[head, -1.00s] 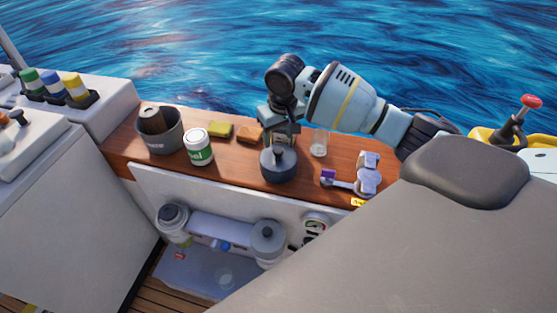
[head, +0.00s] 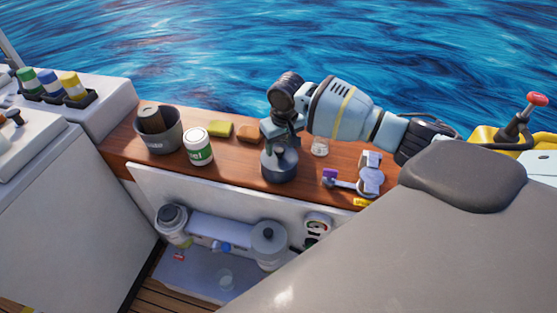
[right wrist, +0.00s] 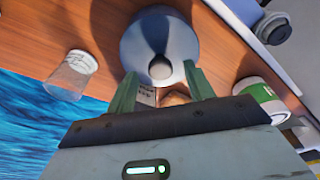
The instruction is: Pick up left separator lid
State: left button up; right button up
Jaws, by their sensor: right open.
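A round grey lid with a central knob (head: 279,168) sits on the wooden counter (head: 235,161); I take it to be the left separator lid. In the right wrist view the lid (right wrist: 157,35) lies just ahead of my fingers, its knob in line with the gap between them. My right gripper (head: 281,143) is open and points down over the lid; it also shows in the right wrist view (right wrist: 160,82). The fingers partly cover the lid. The left separator (head: 172,222) and the right separator (head: 268,242) stand in the hatch below. My left gripper is not in view.
A grey bucket (head: 168,142), a white and green can (head: 198,152), a yellow sponge (head: 220,128) and a brown block (head: 248,133) stand left of the lid. A clear cup (head: 320,148) and a grey metal tool (head: 368,174) are to its right.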

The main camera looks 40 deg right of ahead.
jog(key=shift+w+f, duration=0.1)
jog(key=shift+f, duration=0.5)
jog(key=shift+c, duration=0.5)
grip_shut()
jog(key=shift+r, duration=0.15)
